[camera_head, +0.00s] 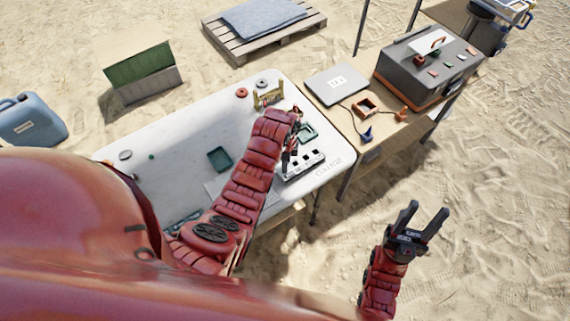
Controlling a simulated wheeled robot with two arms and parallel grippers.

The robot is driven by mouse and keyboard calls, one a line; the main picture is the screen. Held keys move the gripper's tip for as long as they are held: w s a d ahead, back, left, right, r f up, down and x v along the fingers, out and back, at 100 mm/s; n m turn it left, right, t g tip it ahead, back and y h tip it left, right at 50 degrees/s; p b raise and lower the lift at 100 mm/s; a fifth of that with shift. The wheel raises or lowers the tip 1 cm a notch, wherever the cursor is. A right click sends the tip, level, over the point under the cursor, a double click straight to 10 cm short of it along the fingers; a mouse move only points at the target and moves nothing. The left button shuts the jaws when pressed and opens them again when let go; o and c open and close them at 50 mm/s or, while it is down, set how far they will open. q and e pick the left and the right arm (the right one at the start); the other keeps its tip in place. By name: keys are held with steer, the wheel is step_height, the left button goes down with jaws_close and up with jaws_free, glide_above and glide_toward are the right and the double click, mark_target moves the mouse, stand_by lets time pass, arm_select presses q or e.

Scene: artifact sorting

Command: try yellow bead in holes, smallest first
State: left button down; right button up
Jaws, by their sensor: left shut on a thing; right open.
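The white gauge block (316,162) with a row of dark holes lies on the white table (185,103), at its right end. My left gripper (286,160) reaches over the table and points down by the left end of the block. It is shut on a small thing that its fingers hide. I cannot make out the yellow bead, nor whether the gripper touches the block. My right gripper (424,220) is open and empty, out over the sand right of the table.
A green tray (220,159) and a green square frame (307,132) lie on the white table. A small wooden stand (268,96) is at its back. A laptop (337,85) and a dark case (420,72) stand on the wooden table to the right.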

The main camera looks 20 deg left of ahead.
stand_by(0.3)
arm_select(q)
steer(key=shift+c, duration=1.7)
jaws_free()
steer(key=shift+r+p, duration=0.85)
steer(key=shift+r, duration=2.15)
